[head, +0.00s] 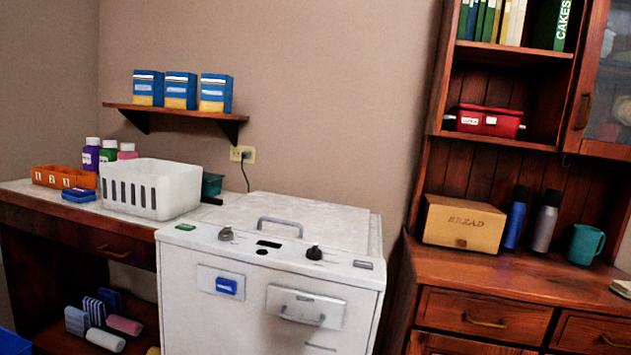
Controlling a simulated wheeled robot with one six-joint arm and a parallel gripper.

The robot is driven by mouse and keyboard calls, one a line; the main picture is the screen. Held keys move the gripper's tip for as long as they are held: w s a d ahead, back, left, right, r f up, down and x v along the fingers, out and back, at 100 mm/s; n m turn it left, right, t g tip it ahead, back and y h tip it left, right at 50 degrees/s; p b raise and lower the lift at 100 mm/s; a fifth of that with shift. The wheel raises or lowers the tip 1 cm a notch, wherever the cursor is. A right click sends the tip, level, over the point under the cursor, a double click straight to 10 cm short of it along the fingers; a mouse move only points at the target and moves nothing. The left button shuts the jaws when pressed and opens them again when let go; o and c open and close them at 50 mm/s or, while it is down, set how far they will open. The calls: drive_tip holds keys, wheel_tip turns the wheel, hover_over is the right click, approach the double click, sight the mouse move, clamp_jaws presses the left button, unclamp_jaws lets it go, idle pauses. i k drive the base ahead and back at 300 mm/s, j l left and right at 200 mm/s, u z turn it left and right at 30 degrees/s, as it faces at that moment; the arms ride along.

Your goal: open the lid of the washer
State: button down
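The white washer (262,305) stands in the lower middle of the head view, between a wooden counter and a cabinet. Its lid (318,218) is flat on top and looks closed, with a grey bar handle (280,226) near its front edge. My gripper is not in view.
The counter (112,215) left of the washer holds a white basket (150,190), bottles and an orange box. A wooden cabinet (490,275) stands close on the right, with a bread box (463,223) on it. A shelf (175,111) with blue boxes hangs above.

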sight(337, 227)
drive_tip(key=i+l+u, duration=0.1)
drive_tip(key=i, duration=1.05)
